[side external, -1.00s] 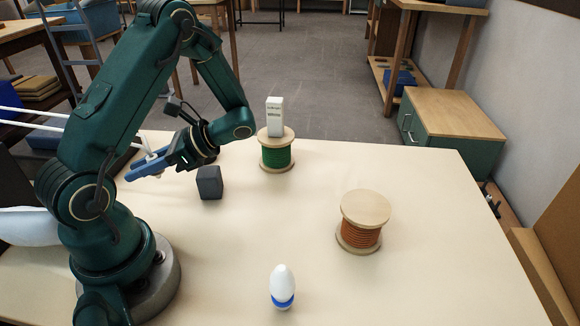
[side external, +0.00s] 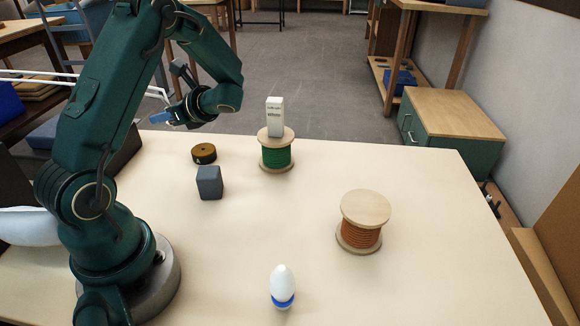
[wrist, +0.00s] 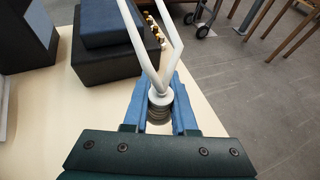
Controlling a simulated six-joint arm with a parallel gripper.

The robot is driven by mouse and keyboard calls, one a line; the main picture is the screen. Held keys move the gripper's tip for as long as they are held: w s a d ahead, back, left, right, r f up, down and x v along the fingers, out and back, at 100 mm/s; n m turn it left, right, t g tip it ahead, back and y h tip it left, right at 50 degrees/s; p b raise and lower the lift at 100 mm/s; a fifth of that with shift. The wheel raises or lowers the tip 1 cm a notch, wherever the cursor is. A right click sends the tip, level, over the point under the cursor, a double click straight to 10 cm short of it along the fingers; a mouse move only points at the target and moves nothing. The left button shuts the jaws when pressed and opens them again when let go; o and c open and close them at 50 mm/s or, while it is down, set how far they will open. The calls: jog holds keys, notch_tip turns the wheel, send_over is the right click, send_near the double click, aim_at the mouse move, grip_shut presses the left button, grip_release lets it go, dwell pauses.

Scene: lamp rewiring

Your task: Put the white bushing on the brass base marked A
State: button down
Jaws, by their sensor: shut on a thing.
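My gripper (side external: 175,118) is raised above the far left of the table, its blue fingers shut. In the wrist view the fingers (wrist: 160,106) close around the white bushing (wrist: 160,96), a small pale collar with a ribbed grey part below. Two long white strands (wrist: 148,50) run up from it, bent into a narrow loop; they also show in the side view. A round dark disc with a brass-coloured side (side external: 204,154) lies on the table, below and right of my gripper and apart from it. It looks like the brass base; its mark is too small to read.
A dark grey block (side external: 209,182) stands just in front of the disc. A green spool (side external: 276,155) carries a white box (side external: 275,116). An orange spool (side external: 360,237) and a white bulb-shaped thing (side external: 283,287) stand farther right and nearer. The table's middle is clear.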

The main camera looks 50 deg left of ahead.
jog(key=w+f, duration=0.2)
jog(key=w, duration=0.1)
jog(key=w+d+f, duration=0.1)
jog(key=w, duration=0.1)
jog(key=shift+f, duration=2)
jog(key=shift+f, duration=0.1)
jog(key=c, duration=0.7)
grip_release()
